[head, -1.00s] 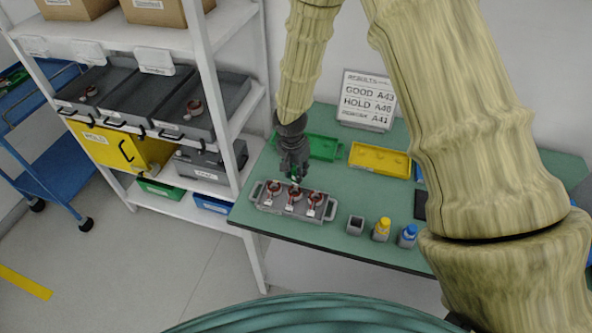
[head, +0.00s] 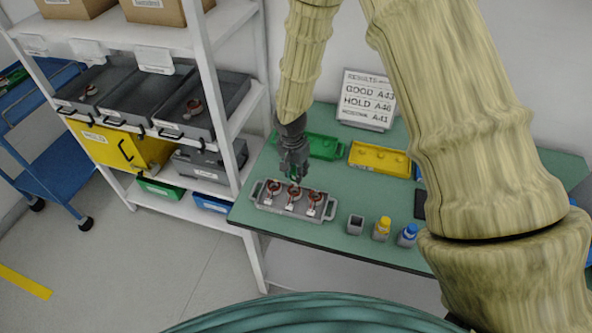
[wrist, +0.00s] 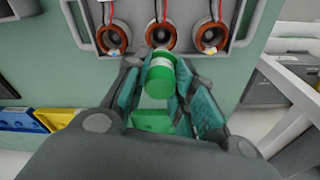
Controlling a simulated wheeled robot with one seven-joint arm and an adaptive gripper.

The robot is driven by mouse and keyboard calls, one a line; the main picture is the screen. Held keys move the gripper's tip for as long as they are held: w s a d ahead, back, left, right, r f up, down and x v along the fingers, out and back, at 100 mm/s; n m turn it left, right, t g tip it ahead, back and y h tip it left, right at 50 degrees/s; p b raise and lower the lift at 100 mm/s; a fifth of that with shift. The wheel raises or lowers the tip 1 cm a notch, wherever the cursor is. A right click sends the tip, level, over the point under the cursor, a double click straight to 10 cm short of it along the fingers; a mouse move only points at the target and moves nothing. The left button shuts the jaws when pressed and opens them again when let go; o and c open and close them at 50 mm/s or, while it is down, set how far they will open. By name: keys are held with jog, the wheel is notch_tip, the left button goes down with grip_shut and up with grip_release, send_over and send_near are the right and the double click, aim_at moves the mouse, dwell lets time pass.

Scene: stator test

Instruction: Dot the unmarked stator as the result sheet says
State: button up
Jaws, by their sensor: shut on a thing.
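A grey tray (head: 268,209) at the table's front left holds three copper-wound stators: left (head: 273,188), middle (head: 293,191) and right (head: 313,198). Small pale tags lie by them, too small to read. My gripper (wrist: 160,95) is shut on a green bottle (wrist: 160,75) with a white band, above the tray close to the middle stator (wrist: 161,36). Small pale or coloured spots show at the outer stators in the wrist view, but I cannot tell dots from tags. The result sheet (head: 367,98) reads GOOD A43, HOLD A46, and a blurred third line with A41.
A green tray (head: 322,146) and a yellow tray (head: 379,159) lie behind. A small grey open box (head: 355,224), a yellow-capped bottle (head: 382,229) and a blue-capped bottle (head: 407,235) stand right of the stator tray. A shelf unit (head: 228,120) stands close on the left.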

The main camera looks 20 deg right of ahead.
jog(key=shift+r+p, duration=1.55)
jog(key=shift+r, duration=1.3)
jog(key=shift+f, duration=0.1)
